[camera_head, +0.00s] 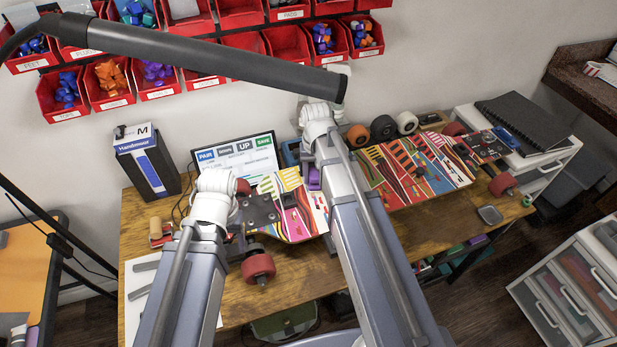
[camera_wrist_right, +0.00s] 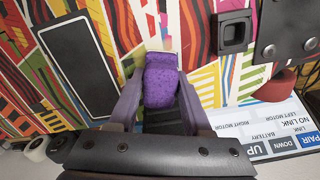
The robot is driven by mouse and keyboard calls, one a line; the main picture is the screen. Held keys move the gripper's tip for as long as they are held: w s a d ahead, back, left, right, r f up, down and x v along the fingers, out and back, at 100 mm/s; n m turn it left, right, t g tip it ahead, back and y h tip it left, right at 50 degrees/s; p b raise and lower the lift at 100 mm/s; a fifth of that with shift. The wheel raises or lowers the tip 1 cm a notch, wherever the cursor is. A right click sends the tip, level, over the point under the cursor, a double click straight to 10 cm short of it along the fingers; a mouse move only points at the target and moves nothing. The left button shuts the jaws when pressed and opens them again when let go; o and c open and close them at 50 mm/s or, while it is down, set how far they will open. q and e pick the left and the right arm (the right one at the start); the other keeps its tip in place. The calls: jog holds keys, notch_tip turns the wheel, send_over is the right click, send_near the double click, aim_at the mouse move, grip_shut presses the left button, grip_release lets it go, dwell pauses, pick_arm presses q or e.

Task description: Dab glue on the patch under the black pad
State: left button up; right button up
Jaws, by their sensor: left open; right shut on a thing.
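The patterned board (camera_head: 312,212) lies on the wooden bench, its left part partly behind my arms. In the right wrist view, a black pad (camera_wrist_right: 78,66) with a pale outline lies on the board's stripes, left of the jaws. My right gripper (camera_wrist_right: 160,82) is shut on a purple speckled piece (camera_wrist_right: 162,78), held over the board, with a pale part at its far end. The purple piece also shows in the head view (camera_head: 314,178). Whether it touches the board I cannot tell. My left gripper (camera_head: 238,240) is open near the board's left end, mostly hidden behind its wrist.
A screen (camera_head: 236,155) stands behind the board, with a dark box (camera_head: 147,165) to its left. A red wheel (camera_head: 258,266) sits at the board's near left. Red bins hang on the wall. The bench's front right is mostly clear.

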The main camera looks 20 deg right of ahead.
jog(key=shift+d, duration=0.3)
jog(key=shift+w+d, duration=0.1)
jog(key=shift+d, duration=1.5)
jog(key=shift+f, duration=0.1)
jog(key=shift+a, duration=1.75)
jog(key=shift+a, duration=0.15)
jog(key=shift+s+a, duration=0.2)
jog(key=shift+a, duration=1.35)
